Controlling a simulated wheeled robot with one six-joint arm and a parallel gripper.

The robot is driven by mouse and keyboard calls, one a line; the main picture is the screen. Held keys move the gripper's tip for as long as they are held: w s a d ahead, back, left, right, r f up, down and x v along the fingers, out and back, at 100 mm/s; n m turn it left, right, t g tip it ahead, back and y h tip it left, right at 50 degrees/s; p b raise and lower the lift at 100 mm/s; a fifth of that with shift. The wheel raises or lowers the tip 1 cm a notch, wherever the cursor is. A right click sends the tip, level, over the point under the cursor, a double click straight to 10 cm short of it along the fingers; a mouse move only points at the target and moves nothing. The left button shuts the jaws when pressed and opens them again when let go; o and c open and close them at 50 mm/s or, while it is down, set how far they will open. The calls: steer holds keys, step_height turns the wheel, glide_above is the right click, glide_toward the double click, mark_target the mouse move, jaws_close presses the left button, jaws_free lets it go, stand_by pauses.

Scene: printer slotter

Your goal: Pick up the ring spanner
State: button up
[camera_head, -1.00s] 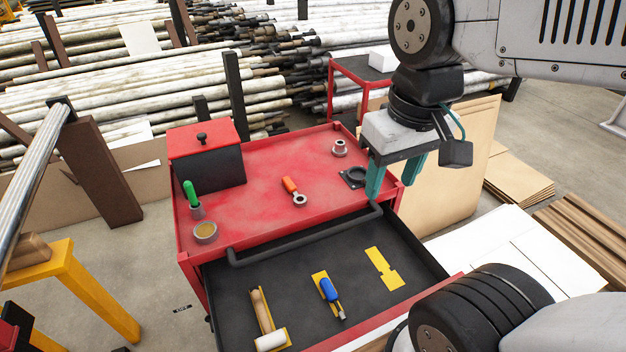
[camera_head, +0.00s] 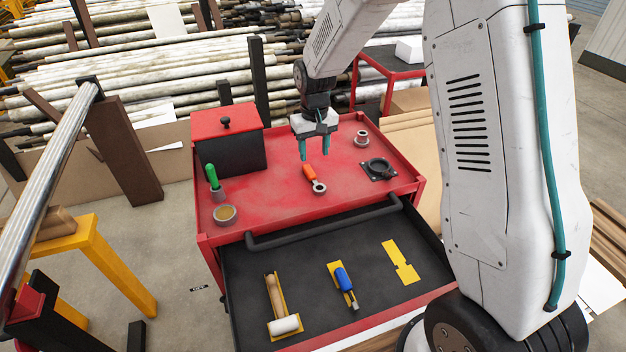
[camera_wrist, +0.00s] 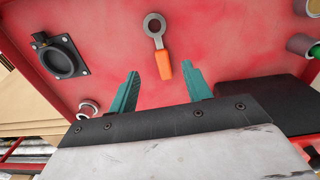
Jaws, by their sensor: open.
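The ring spanner (camera_head: 312,177) has an orange handle and a grey ring end. It lies flat on the red top of the tool cart (camera_head: 272,207), near the middle. In the wrist view the ring spanner (camera_wrist: 159,52) lies ahead of the jaws, its orange handle end pointing toward the gap between them. My gripper (camera_head: 315,157) has teal fingers and is open and empty, above the cart top just behind the spanner's handle. Its spread fingers also show in the wrist view (camera_wrist: 164,88). No contact with the spanner is visible.
A black box with a red lid (camera_head: 229,139), a green-handled tool (camera_head: 212,180), a round tin (camera_head: 224,214), a black flanged part (camera_head: 378,169) and a small grey collar (camera_head: 361,138) stand around the spanner. The open drawer (camera_head: 330,250) holds a mallet and a blue-handled tool.

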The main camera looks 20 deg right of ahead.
mark_target(312, 174)
steer(key=f, duration=0.3)
steer(key=w+f, duration=0.1)
steer(key=f, duration=0.5)
steer(key=shift+w+f, duration=0.2)
steer(key=shift+w, duration=0.1)
jaws_close()
steer(key=shift+r, duration=0.1)
